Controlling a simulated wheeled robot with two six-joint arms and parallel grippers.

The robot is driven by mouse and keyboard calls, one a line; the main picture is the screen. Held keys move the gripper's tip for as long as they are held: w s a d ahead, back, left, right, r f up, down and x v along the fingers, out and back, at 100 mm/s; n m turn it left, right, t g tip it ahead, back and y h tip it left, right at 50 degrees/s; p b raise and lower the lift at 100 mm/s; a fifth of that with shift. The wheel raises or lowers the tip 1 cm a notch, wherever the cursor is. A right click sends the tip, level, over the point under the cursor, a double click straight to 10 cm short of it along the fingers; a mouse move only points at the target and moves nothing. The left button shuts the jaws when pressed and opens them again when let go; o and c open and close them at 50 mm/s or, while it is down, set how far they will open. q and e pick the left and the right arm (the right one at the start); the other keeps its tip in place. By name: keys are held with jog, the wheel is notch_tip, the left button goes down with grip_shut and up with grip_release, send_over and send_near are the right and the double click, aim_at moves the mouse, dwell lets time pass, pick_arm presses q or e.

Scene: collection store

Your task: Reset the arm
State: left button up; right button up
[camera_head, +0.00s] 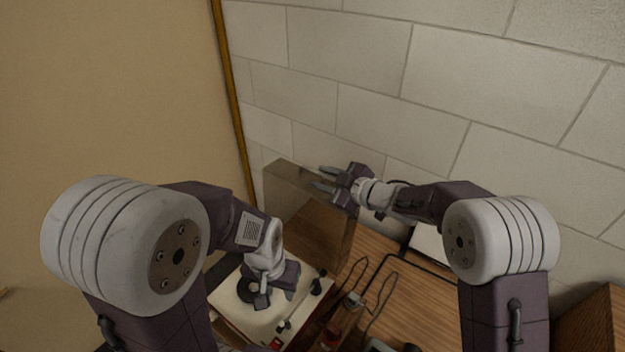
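My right gripper (325,178) reaches in from the right and points left. Its two grey fingers are apart with nothing between them, in front of the upper part of a brown upright panel or box. My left gripper (268,293) is lower and points down over a cream-topped record player (307,277). Its wrist and body hide most of its fingers, so I cannot tell whether they are open or touch the player.
The wooden table (405,309) carries dark cables and small items, including a red one (330,338). The brown box (318,224) stands behind the player. A pale block wall (480,80) closes the back; a wooden box (598,325) is at lower right.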

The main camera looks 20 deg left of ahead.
jog(key=shift+v, duration=1.5)
